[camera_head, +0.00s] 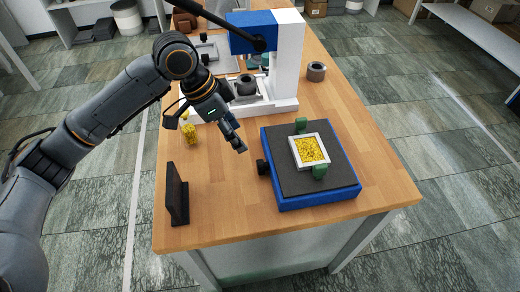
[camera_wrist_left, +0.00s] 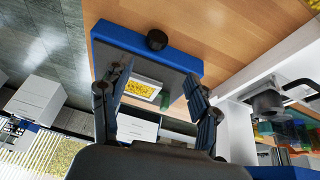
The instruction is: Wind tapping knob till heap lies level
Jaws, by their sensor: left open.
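The tapping device is a blue base with a dark top plate (camera_head: 287,181), near the front right of the table. A white square tray (camera_head: 326,146) with a yellow granular heap (camera_head: 309,150) sits on it between two green blocks (camera_head: 320,171). The black knob (camera_head: 263,167) sticks out of the base's left side. The knob also shows in the left wrist view (camera_wrist_left: 156,40). My left gripper (camera_head: 240,147) is above the table, up and left of the knob, apart from it. Its fingers are spread and empty in the left wrist view (camera_wrist_left: 160,82). My right gripper is out of view.
A white and blue press (camera_head: 288,60) stands behind the device, with a dark ring (camera_head: 316,71) to its right. A black upright plate (camera_head: 176,194) stands at the front left. A yellow item (camera_head: 190,133) is near the left edge. Bare wood lies left of the knob.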

